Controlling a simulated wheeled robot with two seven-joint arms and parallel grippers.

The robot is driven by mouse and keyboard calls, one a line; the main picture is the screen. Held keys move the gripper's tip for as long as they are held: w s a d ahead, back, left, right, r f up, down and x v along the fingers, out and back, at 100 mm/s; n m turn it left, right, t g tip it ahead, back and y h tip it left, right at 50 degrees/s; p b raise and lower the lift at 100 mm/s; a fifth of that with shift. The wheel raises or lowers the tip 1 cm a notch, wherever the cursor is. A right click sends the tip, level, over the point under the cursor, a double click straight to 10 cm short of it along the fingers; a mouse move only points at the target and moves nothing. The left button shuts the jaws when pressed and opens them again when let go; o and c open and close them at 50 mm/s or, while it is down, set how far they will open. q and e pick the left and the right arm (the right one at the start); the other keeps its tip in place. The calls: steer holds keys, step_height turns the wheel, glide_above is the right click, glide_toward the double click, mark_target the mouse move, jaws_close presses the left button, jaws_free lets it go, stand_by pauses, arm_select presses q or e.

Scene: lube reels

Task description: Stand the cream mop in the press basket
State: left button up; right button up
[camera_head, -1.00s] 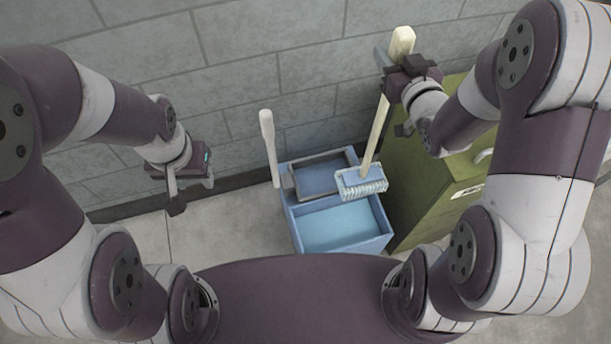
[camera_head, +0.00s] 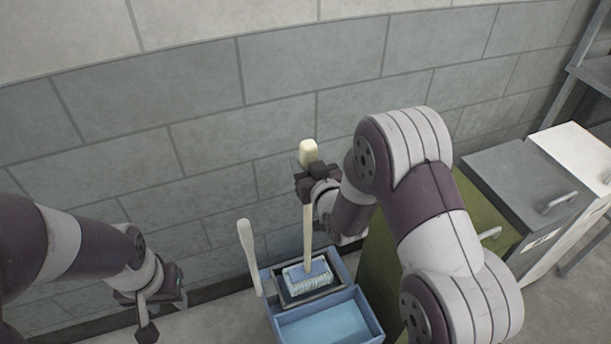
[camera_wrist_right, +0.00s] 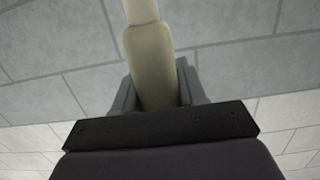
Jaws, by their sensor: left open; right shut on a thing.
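The cream mop (camera_head: 307,225) is upright, its blue-and-white head (camera_head: 308,278) over or in the press basket (camera_head: 333,291) at the back of the blue bucket (camera_head: 330,325). I cannot tell whether the head touches the basket floor. My right gripper (camera_head: 312,172) is shut on the mop handle near its top. The right wrist view shows the cream handle (camera_wrist_right: 152,65) between the fingers. My left gripper (camera_head: 147,318) is open and empty, left of the bucket and apart from it.
A pale lever handle (camera_head: 248,255) rises from the bucket's left side. A green cabinet (camera_head: 478,222) stands to the right, with grey (camera_head: 520,190) and white (camera_head: 575,160) cabinets beyond. A grey block wall (camera_head: 200,150) is close behind the bucket.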

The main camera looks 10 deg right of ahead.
steer(key=shift+f, duration=1.95)
steer(key=shift+f+b, duration=0.1)
steer(key=shift+b, duration=0.2)
steer(key=o, duration=1.2)
steer(key=shift+f, duration=0.1)
steer(key=shift+c, duration=0.2)
